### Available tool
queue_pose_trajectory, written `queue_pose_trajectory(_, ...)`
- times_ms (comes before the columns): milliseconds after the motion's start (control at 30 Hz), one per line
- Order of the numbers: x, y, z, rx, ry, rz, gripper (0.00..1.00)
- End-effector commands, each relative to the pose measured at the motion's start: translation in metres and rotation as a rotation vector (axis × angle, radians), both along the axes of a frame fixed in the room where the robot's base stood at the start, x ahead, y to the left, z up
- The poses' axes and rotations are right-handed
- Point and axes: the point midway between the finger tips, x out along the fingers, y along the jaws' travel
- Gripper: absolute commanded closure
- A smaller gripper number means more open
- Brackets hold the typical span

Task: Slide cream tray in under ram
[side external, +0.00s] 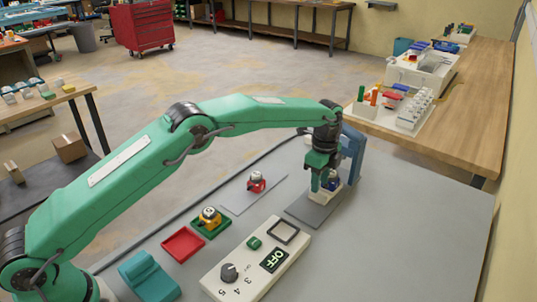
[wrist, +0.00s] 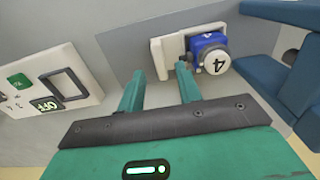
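The cream tray (wrist: 159,60) lies on a grey plate (wrist: 130,50), with a blue socket box (wrist: 203,43) in it; the box's round white top is marked 4. In the side external view the tray (side external: 322,194) is mostly hidden behind my gripper (side external: 324,182). The blue press (side external: 353,155) with the ram stands just behind and right of it; in the wrist view its blue parts (wrist: 285,75) are at the right edge. My gripper (wrist: 160,72) is open, its two green fingers apart at the tray's near end. I cannot tell whether they touch it.
A cream control panel (side external: 219,278) with a dial and an OFF display is at the front. A yellow box (side external: 211,214) sits on a green tray, a red box (side external: 256,183) on a grey sheet. An empty red tray (side external: 183,244) and teal block (side external: 148,276) are left. The table's right side is clear.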

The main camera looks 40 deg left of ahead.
Motion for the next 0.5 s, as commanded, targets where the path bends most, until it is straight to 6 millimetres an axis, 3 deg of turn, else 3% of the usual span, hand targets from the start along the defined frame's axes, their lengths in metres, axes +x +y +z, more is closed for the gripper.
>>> queue_pose_trajectory(200, 0.0, 0.0, 0.029, -0.001, -0.003, -0.001, 0.65)
queue_pose_trajectory(500, 0.0, 0.0, 0.043, 0.0, -0.001, -0.001, 0.65)
